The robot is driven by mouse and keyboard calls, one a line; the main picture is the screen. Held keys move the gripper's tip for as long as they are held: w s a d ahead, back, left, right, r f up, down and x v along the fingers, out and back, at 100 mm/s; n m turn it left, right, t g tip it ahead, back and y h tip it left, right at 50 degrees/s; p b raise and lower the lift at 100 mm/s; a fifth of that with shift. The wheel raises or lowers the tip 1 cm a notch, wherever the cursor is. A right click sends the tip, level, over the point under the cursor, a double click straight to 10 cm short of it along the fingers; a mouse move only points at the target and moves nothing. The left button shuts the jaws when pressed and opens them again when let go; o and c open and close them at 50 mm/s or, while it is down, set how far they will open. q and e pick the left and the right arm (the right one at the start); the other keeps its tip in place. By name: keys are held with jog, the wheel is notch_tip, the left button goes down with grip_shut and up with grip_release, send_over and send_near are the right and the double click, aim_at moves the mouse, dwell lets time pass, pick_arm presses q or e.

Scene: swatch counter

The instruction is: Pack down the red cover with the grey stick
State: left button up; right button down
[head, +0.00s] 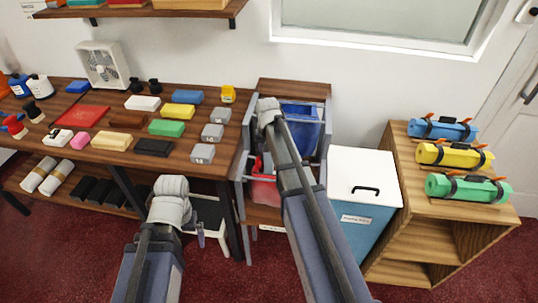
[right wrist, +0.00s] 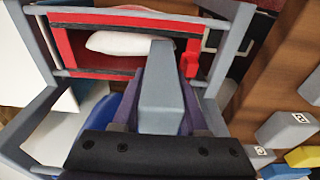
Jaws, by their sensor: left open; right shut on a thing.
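The red cover (right wrist: 64,48) shows in the right wrist view as a red, open holder with dark edge strips, inside a grey frame. A white, pillow-like thing (right wrist: 118,43) lies in its opening. In the head view a red part (head: 263,190) shows low in the frame, partly behind my right arm. My right gripper (right wrist: 162,95) is shut on the grey stick (right wrist: 162,75), whose end overlaps the white thing in the picture; I cannot tell if they touch. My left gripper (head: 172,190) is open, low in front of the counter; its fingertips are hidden.
The grey frame also holds a blue bin (head: 302,112). A white-lidded bin (head: 362,180) stands to its right, then a wooden shelf (head: 455,205) with rolled mats. The counter (head: 60,140) at left holds several coloured blocks, grey blocks (head: 203,153) and a fan (head: 103,65).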

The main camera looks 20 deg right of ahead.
jog(key=shift+r+p, duration=5.6)
jog(key=shift+f, duration=0.1)
